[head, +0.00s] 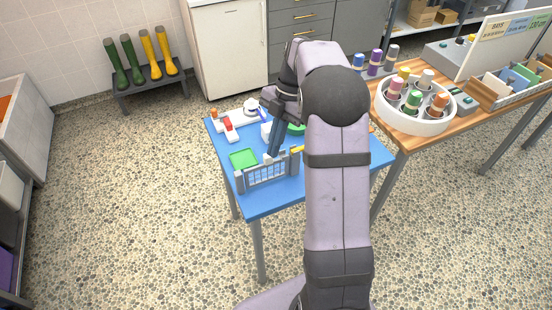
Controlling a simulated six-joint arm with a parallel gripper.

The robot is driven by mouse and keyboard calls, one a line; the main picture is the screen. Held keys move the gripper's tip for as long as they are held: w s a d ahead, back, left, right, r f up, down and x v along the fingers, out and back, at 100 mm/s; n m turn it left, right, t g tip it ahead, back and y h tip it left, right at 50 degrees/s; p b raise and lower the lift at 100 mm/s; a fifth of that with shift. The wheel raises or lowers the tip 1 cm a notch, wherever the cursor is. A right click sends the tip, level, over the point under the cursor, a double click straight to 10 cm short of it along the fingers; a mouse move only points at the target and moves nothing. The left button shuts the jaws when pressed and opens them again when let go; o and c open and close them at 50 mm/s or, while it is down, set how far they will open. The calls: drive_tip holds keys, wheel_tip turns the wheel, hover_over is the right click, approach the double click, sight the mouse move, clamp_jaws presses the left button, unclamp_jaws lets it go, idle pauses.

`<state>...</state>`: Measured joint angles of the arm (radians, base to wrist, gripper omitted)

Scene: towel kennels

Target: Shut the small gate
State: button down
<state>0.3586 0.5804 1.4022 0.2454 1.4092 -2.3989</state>
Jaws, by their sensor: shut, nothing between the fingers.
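The small gate (267,173) is a grey barred panel at the near left edge of the blue table. It stands upright between grey posts. At this size I cannot tell whether it is fully shut or slightly ajar. My gripper (271,155) points down, just behind and above the gate's top, with its fingers together and nothing between them. I cannot tell whether the fingertips touch the gate. A small yellow piece (297,149) shows by the right post. My arm hides the table to the right of the gate.
A green tray (243,158) lies behind the gate. Red and white items (229,128) stand at the table's back left. A wooden table (405,142) on the right carries a round white holder (415,121) of coloured rolls. The floor in front is clear.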

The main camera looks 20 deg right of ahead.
drive_tip(key=shift+w+r, duration=0.2)
drive_tip(key=shift+r, duration=0.45)
drive_tip(key=shift+w+r, duration=0.25)
drive_tip(key=shift+r, duration=0.45)
drive_tip(key=shift+w+r, duration=0.2)
drive_tip(key=shift+r, duration=0.45)
drive_tip(key=s+a+f+m+h, duration=0.1)
drive_tip(key=s+a+f+m, duration=0.2)
drive_tip(key=s+m, duration=0.4)
drive_tip(key=s+a+f+m+t+h, duration=0.1)
drive_tip(key=s+a+f+m, duration=0.2)
drive_tip(key=s+m, duration=0.4)
drive_tip(key=s+a+f+m+h, duration=0.1)
drive_tip(key=s+a+f+m, duration=0.2)
drive_tip(key=s+m, duration=0.4)
drive_tip(key=shift+a+f+m+t+h, duration=0.15)
drive_tip(key=shift+f+m+t+h, duration=0.25)
drive_tip(key=shift+m, duration=0.4)
wheel_tip(320, 180, down, 7)
drive_tip(key=b, duration=0.6)
drive_tip(key=shift+r, duration=0.2)
drive_tip(key=shift+s+r, duration=0.1)
